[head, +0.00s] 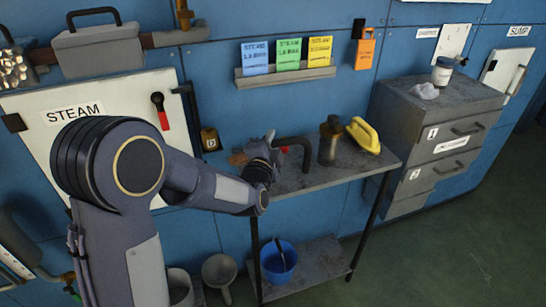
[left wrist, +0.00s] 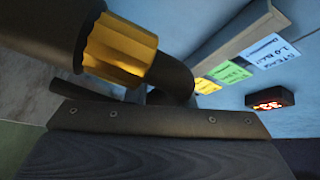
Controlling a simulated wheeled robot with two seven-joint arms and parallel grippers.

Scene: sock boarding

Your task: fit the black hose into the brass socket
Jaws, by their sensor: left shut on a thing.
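I cannot tell whether the yellow collar is the brass socket or part of the hose. My right gripper is not in view.
Grey drawers (head: 435,140) stand to the right. A blue bucket (head: 278,262) sits on the lower shelf. Coloured steam cards (head: 288,54) are on the wall rack.

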